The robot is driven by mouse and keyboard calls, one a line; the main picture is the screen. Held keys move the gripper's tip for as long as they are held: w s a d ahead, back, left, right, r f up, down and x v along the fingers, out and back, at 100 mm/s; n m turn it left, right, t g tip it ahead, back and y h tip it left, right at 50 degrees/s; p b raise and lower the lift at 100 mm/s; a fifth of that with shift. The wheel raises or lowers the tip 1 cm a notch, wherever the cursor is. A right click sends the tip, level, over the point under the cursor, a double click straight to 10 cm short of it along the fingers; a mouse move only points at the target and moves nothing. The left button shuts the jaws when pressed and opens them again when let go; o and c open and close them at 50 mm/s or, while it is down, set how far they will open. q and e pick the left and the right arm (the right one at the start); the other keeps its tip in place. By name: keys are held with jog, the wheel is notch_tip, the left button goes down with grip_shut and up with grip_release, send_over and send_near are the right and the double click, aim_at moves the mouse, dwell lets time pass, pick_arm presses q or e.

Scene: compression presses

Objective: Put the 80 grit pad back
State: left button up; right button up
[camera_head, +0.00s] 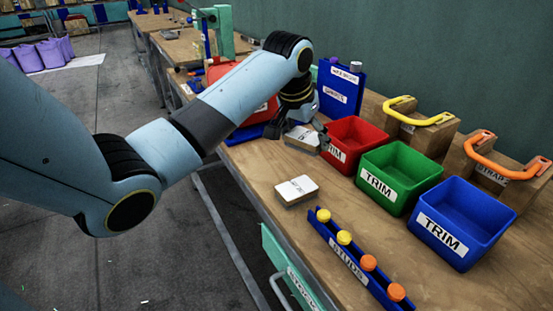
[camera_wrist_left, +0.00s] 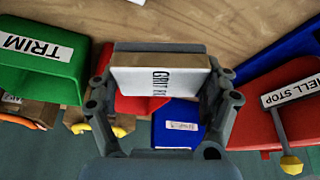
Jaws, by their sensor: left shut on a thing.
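My left gripper (camera_head: 309,129) is shut on a pad (camera_head: 301,138) with a white top, close above the bench at the left of the red bin. In the left wrist view the held pad (camera_wrist_left: 160,80) sits between both fingers, its white face reading "GRIT" and then a number that is hard to make out. A second white-topped pad (camera_head: 296,189) lies on the bench nearer the camera; its print is too small to read. Whether the held pad touches the bench is hidden. My right gripper is not in view.
Red (camera_head: 352,142), green (camera_head: 398,177) and blue (camera_head: 462,222) bins stand in a row at right. A blue rack (camera_head: 352,255) of yellow and orange-topped pieces lies in front. A blue labelled holder (camera_head: 341,87) stands behind the gripper. Bare bench lies around the second pad.

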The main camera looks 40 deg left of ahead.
pick_arm(q)
send_over(276, 169)
jog(key=s, duration=0.1)
jog(key=f, duration=0.4)
jog(key=shift+d+p, duration=0.3)
jog(key=shift+p, duration=0.05)
jog(key=shift+s+a+f, duration=0.1)
jog(key=shift+a+f, duration=0.1)
notch_tip(276, 169, down, 4)
jog(key=shift+r, duration=0.25)
jog(key=shift+f, duration=0.3)
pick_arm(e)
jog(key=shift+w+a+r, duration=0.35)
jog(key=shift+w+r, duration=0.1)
pick_arm(q)
jog(key=shift+f, duration=0.1)
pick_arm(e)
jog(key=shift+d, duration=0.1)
pick_arm(q)
jog(key=o, duration=1)
jog(key=shift+o, duration=0.2)
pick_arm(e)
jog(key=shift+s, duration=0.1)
